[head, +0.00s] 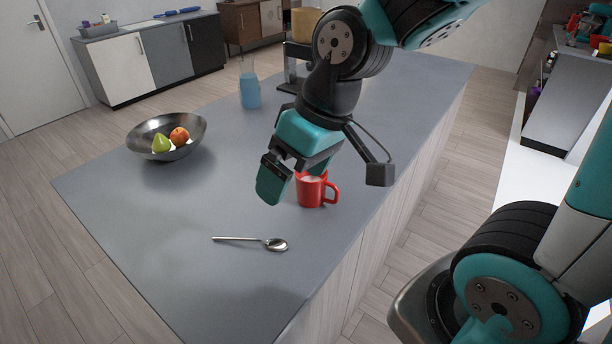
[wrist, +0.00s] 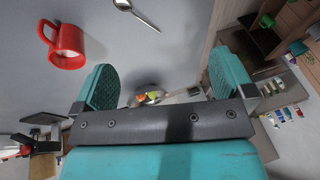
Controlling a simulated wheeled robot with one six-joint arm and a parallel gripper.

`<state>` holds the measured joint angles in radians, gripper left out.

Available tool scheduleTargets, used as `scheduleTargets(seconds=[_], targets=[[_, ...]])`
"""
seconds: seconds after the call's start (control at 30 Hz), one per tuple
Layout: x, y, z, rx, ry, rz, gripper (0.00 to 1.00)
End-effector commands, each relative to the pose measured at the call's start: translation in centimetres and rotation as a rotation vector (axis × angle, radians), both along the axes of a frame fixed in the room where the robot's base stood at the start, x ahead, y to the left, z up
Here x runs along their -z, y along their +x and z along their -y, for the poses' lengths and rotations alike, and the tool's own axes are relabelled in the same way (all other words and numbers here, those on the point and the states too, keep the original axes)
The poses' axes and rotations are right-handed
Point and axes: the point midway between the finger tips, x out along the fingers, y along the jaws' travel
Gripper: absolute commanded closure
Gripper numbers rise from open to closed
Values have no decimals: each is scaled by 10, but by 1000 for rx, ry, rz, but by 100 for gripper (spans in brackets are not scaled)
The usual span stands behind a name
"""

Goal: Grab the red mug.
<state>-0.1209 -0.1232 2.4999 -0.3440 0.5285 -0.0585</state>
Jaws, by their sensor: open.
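The red mug (head: 311,191) stands upright on the grey counter, its handle to the right in the head view, with something pale inside it. In the wrist view the mug (wrist: 66,46) is at the upper left, outside the fingers. The gripper (wrist: 162,85) is open there, with two teal fingers wide apart and nothing between them touching. I cannot tell the exact gap between gripper and mug.
A spoon (head: 250,241) lies on the grey counter (head: 150,230) in front of the mug. A metal bowl (head: 185,150) with a pear and an orange fruit is at the left. A vessel of blue liquid (head: 249,92) stands farther back. The counter's left front is clear.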

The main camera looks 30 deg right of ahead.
Motion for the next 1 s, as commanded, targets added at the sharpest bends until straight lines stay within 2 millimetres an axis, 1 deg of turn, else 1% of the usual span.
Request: scheduleTargets(seconds=[0.03,0.07,0.1,0.13,0.2,0.23,0.3,0.37,0.47,0.8,1.0], targets=[[-1,28,22,88,-23,18,0],[3,43,35,134,-39,36,0],[9,61,53,190,-64,61,0],[13,72,67,226,-82,78,0],[22,93,97,297,-126,111,0],[26,99,108,321,-144,122,0],[32,109,128,362,-174,144,0],[38,115,139,380,-192,154,0],[51,121,144,388,-202,160,0],[109,143,143,387,-201,157,0],[138,156,142,388,-199,160,0]])
